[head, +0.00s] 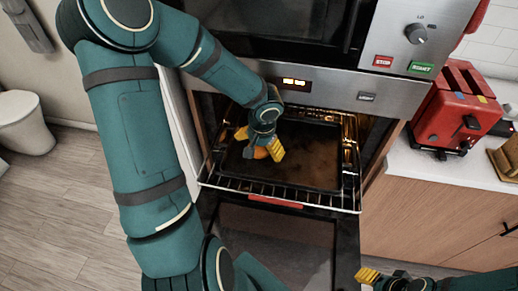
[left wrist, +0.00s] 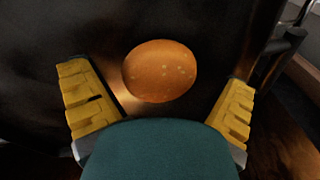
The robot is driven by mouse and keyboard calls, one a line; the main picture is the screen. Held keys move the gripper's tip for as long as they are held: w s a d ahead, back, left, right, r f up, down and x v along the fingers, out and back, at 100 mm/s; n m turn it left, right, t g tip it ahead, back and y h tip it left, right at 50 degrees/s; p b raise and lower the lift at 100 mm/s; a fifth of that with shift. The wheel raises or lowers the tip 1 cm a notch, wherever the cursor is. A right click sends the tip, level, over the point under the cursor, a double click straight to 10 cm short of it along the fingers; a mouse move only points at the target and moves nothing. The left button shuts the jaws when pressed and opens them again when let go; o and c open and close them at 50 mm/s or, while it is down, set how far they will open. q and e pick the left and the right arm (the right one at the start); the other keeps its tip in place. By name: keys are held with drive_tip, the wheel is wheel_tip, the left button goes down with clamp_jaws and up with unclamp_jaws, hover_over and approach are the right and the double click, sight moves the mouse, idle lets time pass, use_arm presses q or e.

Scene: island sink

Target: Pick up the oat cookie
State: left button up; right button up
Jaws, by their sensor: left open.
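The oat cookie (left wrist: 160,71) is a round, orange-brown piece with pale specks, lying on a dark baking tray (head: 310,160) in the open oven. In the head view only a small orange part of the cookie (head: 261,153) shows beneath my left gripper. My left gripper (head: 259,146) is open just above the tray. In the left wrist view its yellow fingers (left wrist: 160,105) stand on either side, with the cookie between and slightly beyond them; neither finger touches it. My right gripper (head: 368,276) shows partly at the bottom right edge, away from the oven.
The tray rests on a wire rack (head: 335,203) pulled partly out, above the lowered oven door (head: 275,235). A control panel (head: 310,88) overhangs the opening. A red toaster (head: 450,110) stands on the counter at right.

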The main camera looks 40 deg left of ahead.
use_arm(q)
drive_tip(key=c, duration=1.3)
drive_tip(key=shift+r, duration=0.1)
